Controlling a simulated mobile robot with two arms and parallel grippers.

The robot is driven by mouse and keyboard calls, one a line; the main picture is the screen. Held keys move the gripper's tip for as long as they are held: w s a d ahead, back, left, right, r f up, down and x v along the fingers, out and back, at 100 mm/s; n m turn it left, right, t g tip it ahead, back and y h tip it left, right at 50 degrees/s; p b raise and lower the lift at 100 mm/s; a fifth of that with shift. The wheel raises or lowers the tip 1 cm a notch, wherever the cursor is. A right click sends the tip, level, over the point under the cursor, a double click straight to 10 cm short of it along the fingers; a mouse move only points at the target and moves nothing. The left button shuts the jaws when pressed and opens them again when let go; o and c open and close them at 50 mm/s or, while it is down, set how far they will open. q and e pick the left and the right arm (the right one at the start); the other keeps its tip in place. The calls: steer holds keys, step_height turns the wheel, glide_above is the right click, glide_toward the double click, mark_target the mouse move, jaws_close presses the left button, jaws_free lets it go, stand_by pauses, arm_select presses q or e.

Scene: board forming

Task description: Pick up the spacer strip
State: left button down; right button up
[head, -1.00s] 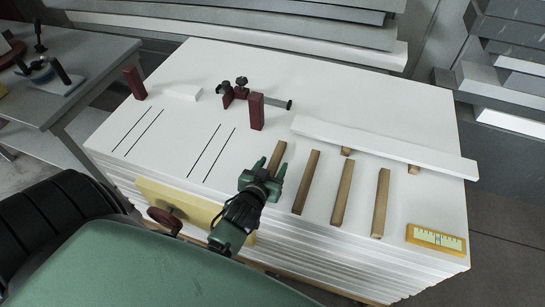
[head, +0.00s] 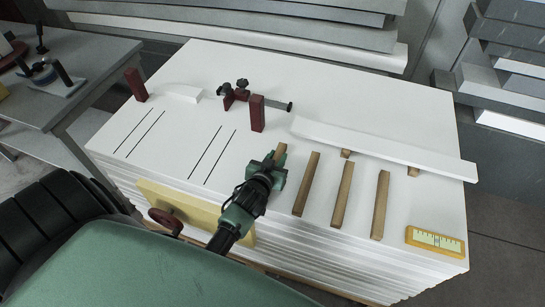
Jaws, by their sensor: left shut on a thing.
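Several wooden spacer strips lie on the white board stack (head: 330,85). The leftmost strip (head: 281,149) is mostly hidden by my left gripper (head: 277,165), and only its far end shows beyond the fingers. My left gripper is shut on this strip, low over the board; I cannot tell whether the strip still touches the board. To its right lie three more strips, the nearest one (head: 306,183), a middle one (head: 342,194) and a far right one (head: 380,205). My right gripper is not in view.
A long white bar (head: 385,150) rests on blocks behind the strips. A yellow level (head: 436,240) lies at the front right corner. A clamp (head: 240,94) and red blocks (head: 257,113) stand behind. Black lines mark the clear left part. A grey table (head: 85,80) stands left.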

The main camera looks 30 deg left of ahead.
arm_select(q)
step_height(320, 180, up, 20)
steer(key=p, duration=0.1)
stand_by(0.5)
steer(key=c, duration=2)
jaws_free()
jaws_close()
steer(key=shift+a, duration=0.1)
